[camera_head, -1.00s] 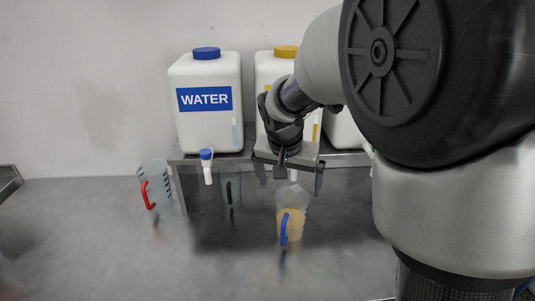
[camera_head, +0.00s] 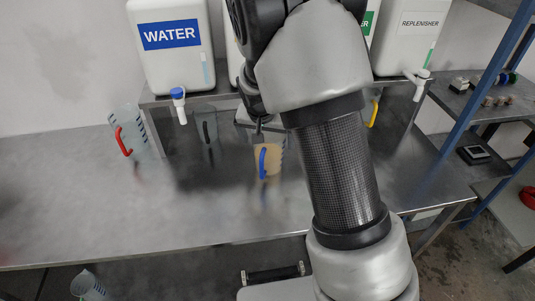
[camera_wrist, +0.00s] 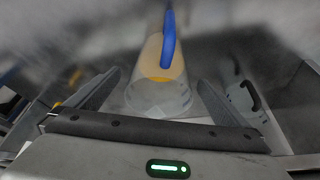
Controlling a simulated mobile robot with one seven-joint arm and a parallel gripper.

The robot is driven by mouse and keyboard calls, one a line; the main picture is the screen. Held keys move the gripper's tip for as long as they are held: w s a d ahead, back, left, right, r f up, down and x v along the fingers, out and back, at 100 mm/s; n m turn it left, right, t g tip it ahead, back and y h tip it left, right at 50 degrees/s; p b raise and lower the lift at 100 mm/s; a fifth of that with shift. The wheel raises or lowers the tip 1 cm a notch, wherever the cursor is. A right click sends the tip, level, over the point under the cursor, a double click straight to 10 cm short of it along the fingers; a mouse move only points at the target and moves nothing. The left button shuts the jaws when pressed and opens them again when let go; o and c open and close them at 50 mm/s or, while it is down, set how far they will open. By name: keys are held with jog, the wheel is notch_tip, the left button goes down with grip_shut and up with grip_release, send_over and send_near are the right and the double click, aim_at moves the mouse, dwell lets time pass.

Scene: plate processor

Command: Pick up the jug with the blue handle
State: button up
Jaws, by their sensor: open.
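The jug with the blue handle (camera_head: 273,157) stands upright on the metal bench in the head view, holding amber liquid. Its blue handle (camera_head: 263,163) faces the front. In the wrist view the jug (camera_wrist: 155,92) shows between the two fingers, with its handle at the top of the picture. My gripper (camera_wrist: 160,80) is open, with a finger on either side of the jug and visible gaps to it. In the head view my arm hides most of the gripper just above and behind the jug.
A red-handled jug (camera_head: 125,135) and a dark-handled jug (camera_head: 207,130) stand to the left. A yellow handle (camera_head: 374,112) shows to the right. The WATER container (camera_head: 173,45) stands on the raised shelf behind, its tap (camera_head: 180,104) overhanging. The front-left bench is clear.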

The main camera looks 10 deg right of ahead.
jog(key=x, duration=0.4)
jog(key=shift+w+a, duration=0.1)
jog(key=shift+r, duration=0.1)
jog(key=c, duration=1.7)
jog(key=shift+c, duration=0.2)
jog(key=shift+r, duration=0.2)
